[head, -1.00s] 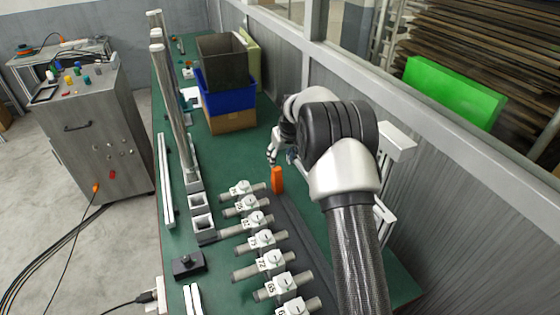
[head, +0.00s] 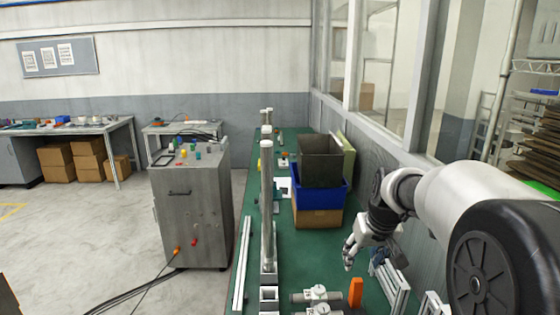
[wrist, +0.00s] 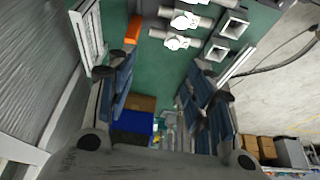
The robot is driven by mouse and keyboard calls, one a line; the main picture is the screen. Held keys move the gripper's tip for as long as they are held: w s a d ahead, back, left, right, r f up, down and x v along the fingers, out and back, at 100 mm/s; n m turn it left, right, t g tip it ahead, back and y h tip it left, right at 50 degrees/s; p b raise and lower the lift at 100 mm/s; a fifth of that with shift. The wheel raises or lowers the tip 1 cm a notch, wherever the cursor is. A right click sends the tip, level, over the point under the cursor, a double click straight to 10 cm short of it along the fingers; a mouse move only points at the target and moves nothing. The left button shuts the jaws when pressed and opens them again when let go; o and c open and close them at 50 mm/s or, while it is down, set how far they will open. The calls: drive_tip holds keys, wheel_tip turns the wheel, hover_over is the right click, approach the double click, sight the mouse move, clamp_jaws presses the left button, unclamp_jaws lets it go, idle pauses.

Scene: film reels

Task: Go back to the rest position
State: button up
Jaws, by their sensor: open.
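My gripper (head: 349,254) hangs over the right side of the green workbench, at the right of the head view. It is open and empty. In the wrist view its two dark blue-padded fingers (wrist: 160,95) stand wide apart with bare green bench top between them. An orange block (head: 355,292) stands upright on the bench below and near my gripper; it also shows at the upper left of the wrist view (wrist: 133,29). My arm reaches in from the right edge of the head view.
A blue bin (head: 319,196) on a cardboard box holds a dark bin (head: 321,160). A tall metal post (head: 268,200) rises from the bench. White valve-like fittings (head: 318,293) lie in front. A grey cabinet (head: 190,210) stands left of the bench. A windowed wall borders the right.

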drive_tip(key=s+a+r, duration=0.3)
drive_tip(key=s+r, duration=0.1)
drive_tip(key=s, duration=0.5)
drive_tip(key=s+a+f, duration=0.1)
drive_tip(key=s, duration=1.1)
drive_tip(key=s+a+f, duration=0.1)
drive_tip(key=s+a, duration=0.1)
drive_tip(key=s, duration=1)
drive_tip(key=shift+s+a+f, duration=0.15)
drive_tip(key=shift+s, duration=0.05)
